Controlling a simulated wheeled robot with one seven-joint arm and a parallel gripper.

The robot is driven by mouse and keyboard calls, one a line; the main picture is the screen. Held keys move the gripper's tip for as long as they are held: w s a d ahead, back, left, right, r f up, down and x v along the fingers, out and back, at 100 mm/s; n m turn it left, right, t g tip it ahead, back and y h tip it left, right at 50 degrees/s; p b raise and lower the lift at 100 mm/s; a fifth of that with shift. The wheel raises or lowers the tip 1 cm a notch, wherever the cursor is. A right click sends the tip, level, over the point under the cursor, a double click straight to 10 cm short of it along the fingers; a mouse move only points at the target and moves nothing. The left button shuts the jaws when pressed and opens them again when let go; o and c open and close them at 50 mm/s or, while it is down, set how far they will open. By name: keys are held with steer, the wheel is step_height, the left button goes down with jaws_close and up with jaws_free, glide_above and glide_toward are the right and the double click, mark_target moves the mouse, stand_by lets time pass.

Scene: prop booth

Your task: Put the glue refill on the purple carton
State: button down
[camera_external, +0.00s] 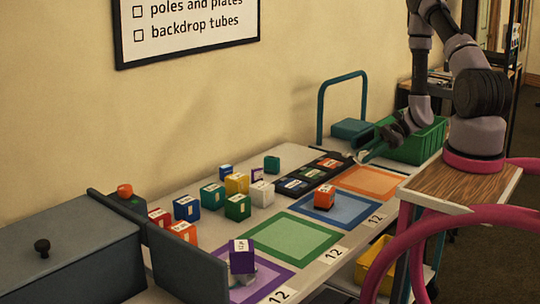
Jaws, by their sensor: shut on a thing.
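My gripper (368,154) is low at the far right end of the table, near the dark tray and the green bin, well away from the purple carton. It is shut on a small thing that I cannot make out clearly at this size. I cannot pick out the glue refill with certainty.
Several coloured cartons (238,206) stand at the middle left. The green-framed square (287,240) is clear. A dark tray (328,163) holds items. A grey panel (187,262) rises left of the purple carton. A green bin (425,143) stands behind.

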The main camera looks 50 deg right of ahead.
steer(key=shift+r, duration=0.7)
steer(key=w+a+r+g, duration=0.1)
steer(key=w+a, duration=0.3)
steer(key=a, duration=0.6)
steer(key=w+a+r+n+g+y, duration=0.1)
steer(key=w+a, duration=0.2)
steer(key=a, duration=0.8)
steer(key=w+a+r+g, duration=0.1)
steer(key=w+a, duration=0.3)
steer(key=a, duration=0.6)
steer(key=s+a+r+g, duration=0.15)
steer(key=s+a, duration=0.25)
steer(key=a, duration=0.5)
steer(key=s+a+r+n, duration=0.1)
steer(key=s+a+r, duration=0.3)
steer(key=a, duration=0.6)
steer(key=s+a+r+g, duration=0.1)
steer(key=s+a, duration=0.4)
steer(key=a, duration=0.4)
glide_above(245, 249)
step_height(245, 249, down, 5)
steer(key=shift+f, duration=2.55)
